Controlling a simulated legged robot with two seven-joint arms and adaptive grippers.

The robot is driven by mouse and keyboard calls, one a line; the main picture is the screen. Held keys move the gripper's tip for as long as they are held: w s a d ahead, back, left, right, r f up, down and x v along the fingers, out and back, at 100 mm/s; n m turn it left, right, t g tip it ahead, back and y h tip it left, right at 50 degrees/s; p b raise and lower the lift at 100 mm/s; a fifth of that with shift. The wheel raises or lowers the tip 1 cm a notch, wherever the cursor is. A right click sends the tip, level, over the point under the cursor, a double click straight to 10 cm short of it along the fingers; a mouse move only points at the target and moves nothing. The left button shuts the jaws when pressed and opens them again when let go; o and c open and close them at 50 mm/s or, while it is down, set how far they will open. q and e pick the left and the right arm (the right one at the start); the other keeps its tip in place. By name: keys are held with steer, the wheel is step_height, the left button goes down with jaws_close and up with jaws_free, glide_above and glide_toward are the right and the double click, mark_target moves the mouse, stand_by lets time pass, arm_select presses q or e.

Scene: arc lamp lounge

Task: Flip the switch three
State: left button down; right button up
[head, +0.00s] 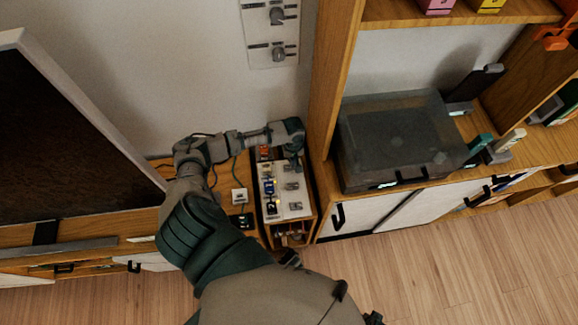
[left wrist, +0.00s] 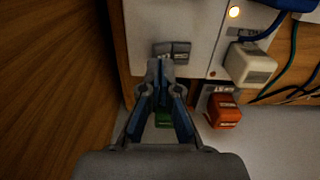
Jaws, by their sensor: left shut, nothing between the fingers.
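A white switch panel (head: 297,211) lies on a narrow wooden stand and carries several grey switches in a column, with blue and red plugs along its left side. Which switch is three cannot be read. My left arm reaches over the panel from the left. My left gripper (head: 298,160) is at the panel's far end, fingers shut and empty. In the left wrist view the shut fingertips (left wrist: 160,66) are just below a grey rocker switch (left wrist: 172,51); whether they touch it cannot be told. My right gripper is out of view.
A white block plug (left wrist: 250,65) and an orange-red one (left wrist: 224,111) sit right of the fingers; cables run beyond. A wooden wall (left wrist: 50,80) rises close on the left. A dark translucent box (head: 400,140) stands on the cabinet right of the panel.

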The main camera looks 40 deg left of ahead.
arm_select(q)
steer(key=shift+d+f, duration=0.1)
steer(key=shift+f, duration=0.3)
